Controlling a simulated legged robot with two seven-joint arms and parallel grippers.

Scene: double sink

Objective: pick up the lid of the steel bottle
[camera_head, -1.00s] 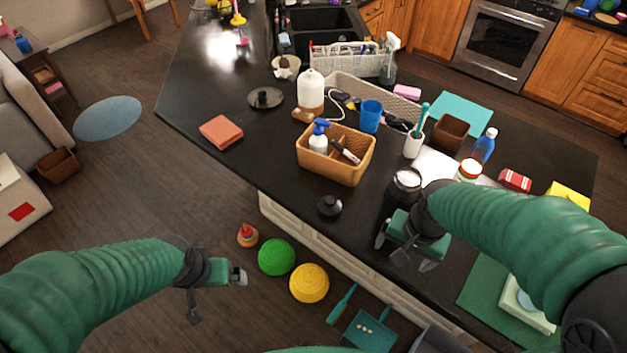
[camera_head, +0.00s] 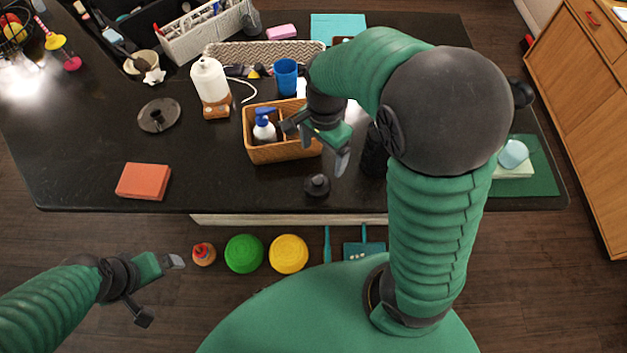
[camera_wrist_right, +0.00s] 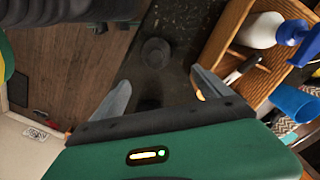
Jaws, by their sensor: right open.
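The black lid (camera_head: 317,186) lies on the dark counter near its front edge, knob up. It also shows in the right wrist view (camera_wrist_right: 156,52), between and beyond my fingers. My right gripper (camera_head: 316,143) is open and empty above the counter, behind and above the lid, apart from it. Its two fingers show in the right wrist view (camera_wrist_right: 160,90). A dark bottle (camera_head: 374,155), apparently the steel bottle, stands to the right of the lid, partly hidden by my right arm. My left gripper (camera_head: 160,290) is open and empty over the floor, in front of the counter.
An orange block (camera_head: 143,181) lies left. The counter between block and lid is clear.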

